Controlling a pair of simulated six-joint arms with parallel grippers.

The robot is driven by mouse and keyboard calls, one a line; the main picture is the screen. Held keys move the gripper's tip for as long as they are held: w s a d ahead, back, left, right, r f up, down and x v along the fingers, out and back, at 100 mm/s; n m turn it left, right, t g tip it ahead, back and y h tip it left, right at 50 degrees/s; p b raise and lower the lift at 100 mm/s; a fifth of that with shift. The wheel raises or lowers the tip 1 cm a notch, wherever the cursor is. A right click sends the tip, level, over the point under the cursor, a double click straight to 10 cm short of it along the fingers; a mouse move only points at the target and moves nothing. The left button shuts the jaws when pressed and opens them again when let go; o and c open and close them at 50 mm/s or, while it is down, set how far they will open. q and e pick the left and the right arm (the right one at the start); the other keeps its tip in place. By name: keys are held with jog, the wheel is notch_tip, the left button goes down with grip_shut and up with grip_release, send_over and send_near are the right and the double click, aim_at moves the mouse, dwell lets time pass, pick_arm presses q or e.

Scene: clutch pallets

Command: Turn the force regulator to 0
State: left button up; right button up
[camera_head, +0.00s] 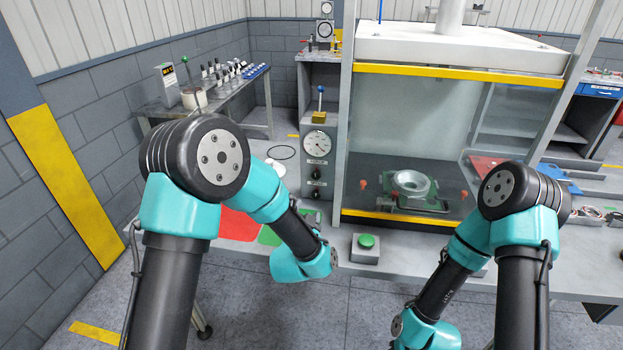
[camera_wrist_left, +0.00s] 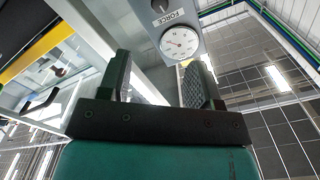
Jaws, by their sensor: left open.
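The force regulator is a small black knob (camera_head: 316,172) on the grey panel, just below a round white gauge (camera_head: 317,143). In the left wrist view the knob (camera_wrist_left: 160,5) is cut by the top edge, with the FORCE label (camera_wrist_left: 166,20) and gauge (camera_wrist_left: 179,43) near it; its setting cannot be read. My left gripper (camera_wrist_left: 158,88) is open and empty, its fingers apart from the panel. In the head view its fingers are hidden behind my own arm. My right arm reaches down at the right; its gripper is out of view.
A second black knob (camera_head: 315,192) sits lower on the panel. A blue-topped lever (camera_head: 320,98) stands above the gauge. A green button box (camera_head: 366,247) is on the bench front. The press frame (camera_head: 347,100) rises right of the panel, with a metal ring (camera_head: 411,184) inside.

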aim_at(316, 177)
dwell(0.3)
pick_arm(q)
jog(key=w+d, duration=0.1)
jog(key=w, duration=1)
jog(key=w+d, duration=0.1)
jog(key=w, duration=0.5)
jog(key=shift+w+d, duration=0.1)
jog(key=shift+d, duration=0.2)
jog(key=c, duration=0.9)
